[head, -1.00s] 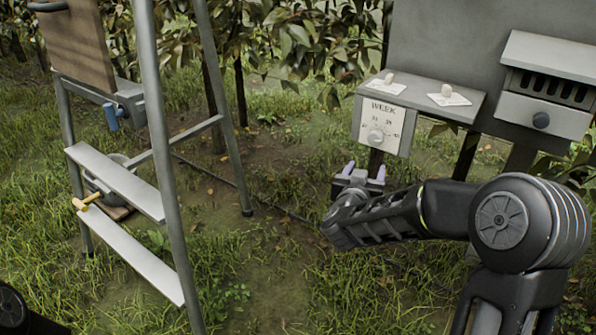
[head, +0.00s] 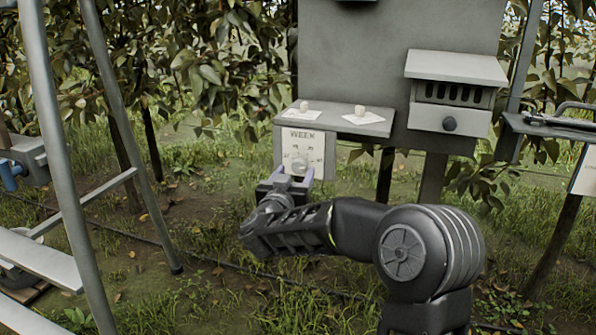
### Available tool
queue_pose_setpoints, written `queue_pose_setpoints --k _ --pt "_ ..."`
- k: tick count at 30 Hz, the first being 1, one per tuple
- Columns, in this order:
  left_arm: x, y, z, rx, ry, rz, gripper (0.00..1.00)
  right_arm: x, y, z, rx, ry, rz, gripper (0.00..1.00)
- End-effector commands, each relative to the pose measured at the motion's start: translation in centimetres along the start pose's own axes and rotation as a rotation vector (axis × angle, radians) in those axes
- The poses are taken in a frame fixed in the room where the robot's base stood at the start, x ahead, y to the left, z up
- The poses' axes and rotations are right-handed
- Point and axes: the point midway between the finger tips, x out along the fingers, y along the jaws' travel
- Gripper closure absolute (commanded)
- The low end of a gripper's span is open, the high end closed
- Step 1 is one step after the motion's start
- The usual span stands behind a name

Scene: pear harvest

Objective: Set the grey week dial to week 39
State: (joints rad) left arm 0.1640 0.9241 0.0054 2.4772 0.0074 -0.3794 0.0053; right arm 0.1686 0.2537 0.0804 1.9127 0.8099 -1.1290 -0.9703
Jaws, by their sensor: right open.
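The week panel (head: 303,136) is a white plate marked WEEK, hung under the front edge of a grey shelf. The grey week dial (head: 299,167) is a round knob low on this plate. Several small numbers stand around it, too small to read, and its setting cannot be told. My right gripper (head: 291,178) is open, its two pale fingers pointing up at the dial, one toward each side of it. The fingertips overlap the lower part of the plate in the picture; whether they touch the dial cannot be told. My left gripper is out of view.
The grey shelf (head: 372,127) carries two white cards with small pale objects. A grey slatted box (head: 451,105) with a dark knob is at its right. A metal ladder (head: 64,170) stands at left, and another bench (head: 550,125) is at the right edge. Grass lies open between.

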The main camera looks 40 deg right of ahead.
Motion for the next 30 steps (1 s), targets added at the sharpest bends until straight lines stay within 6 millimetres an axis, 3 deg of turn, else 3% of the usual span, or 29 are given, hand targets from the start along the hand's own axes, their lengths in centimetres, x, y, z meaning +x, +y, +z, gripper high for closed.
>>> queue_pose_setpoints --k 7,17,30 --pt "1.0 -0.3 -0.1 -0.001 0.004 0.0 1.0 3.3 0.0 0.1 0.001 0.0 0.0 0.41" --pt "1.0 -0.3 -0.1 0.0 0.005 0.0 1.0 3.8 0.0 0.0 -0.001 0.0 -0.001 0.41" --pt "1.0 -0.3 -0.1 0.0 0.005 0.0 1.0 3.8 0.0 0.0 0.0 0.0 -0.002 0.75"
